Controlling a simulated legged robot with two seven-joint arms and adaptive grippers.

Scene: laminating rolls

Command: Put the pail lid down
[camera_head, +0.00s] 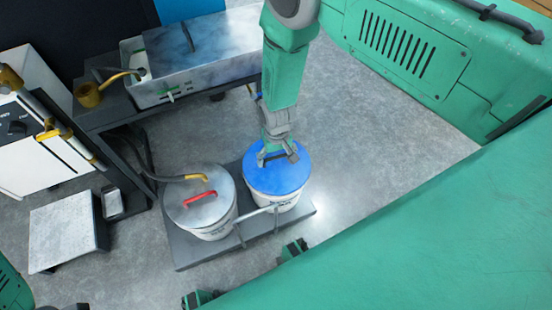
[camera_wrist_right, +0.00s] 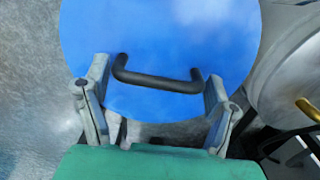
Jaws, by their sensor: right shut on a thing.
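The pail lid (camera_head: 262,181) is a round blue disc with a dark bar handle (camera_wrist_right: 158,82). It lies over the top of a white pail (camera_head: 288,204), roughly level; whether it rests fully on the rim I cannot tell. My right gripper (camera_head: 277,155) reaches down from above onto the lid's middle. In the right wrist view the fingers (camera_wrist_right: 158,75) stand at either end of the handle, closed on it lengthwise. The lid (camera_wrist_right: 170,30) fills the upper middle of that view. My left gripper is not clearly in view.
A second pail with a grey lid (camera_head: 190,210) and red handle (camera_head: 200,196) stands left on the same dark platform (camera_head: 192,252). A yellow-tipped hose (camera_head: 185,178) reaches above it. A bench with a metal tank (camera_head: 210,55) is behind. Grey floor (camera_head: 370,130) is open to the right.

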